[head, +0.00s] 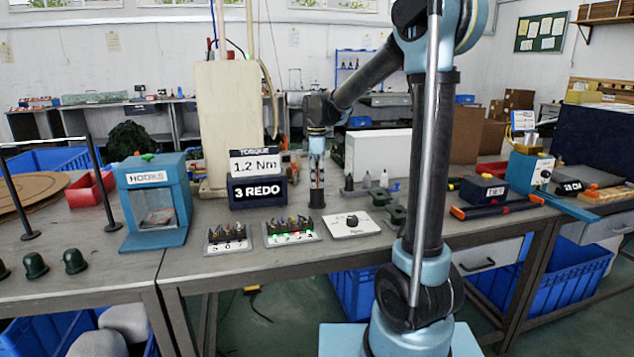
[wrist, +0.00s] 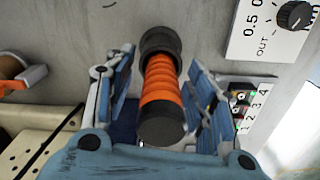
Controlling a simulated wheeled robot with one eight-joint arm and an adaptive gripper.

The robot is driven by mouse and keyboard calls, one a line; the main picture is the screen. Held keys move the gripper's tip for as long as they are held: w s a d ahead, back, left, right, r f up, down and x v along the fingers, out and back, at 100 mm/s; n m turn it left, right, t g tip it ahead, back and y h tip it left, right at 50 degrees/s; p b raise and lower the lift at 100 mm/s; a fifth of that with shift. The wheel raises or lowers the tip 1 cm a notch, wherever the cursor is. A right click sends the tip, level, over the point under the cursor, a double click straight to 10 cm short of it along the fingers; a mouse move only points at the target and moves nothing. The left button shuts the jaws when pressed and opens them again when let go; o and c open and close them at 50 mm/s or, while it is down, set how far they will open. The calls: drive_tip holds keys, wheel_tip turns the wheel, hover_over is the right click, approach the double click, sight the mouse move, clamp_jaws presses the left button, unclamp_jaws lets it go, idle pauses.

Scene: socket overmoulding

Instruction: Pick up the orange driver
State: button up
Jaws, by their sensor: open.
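The orange driver (wrist: 162,85) shows in the wrist view as a ribbed orange grip with black ends. My gripper (wrist: 161,72) is open, with one blue finger on each side of the driver. A gap shows on the left; I cannot tell whether the right finger touches it. The driver is not clearly distinguishable there.
Two small panels with numbered slots (head: 227,238) (head: 291,232) and a dial box (head: 352,225) lie at the bench front. A torque sign (head: 255,162) is close behind left.

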clamp_jaws()
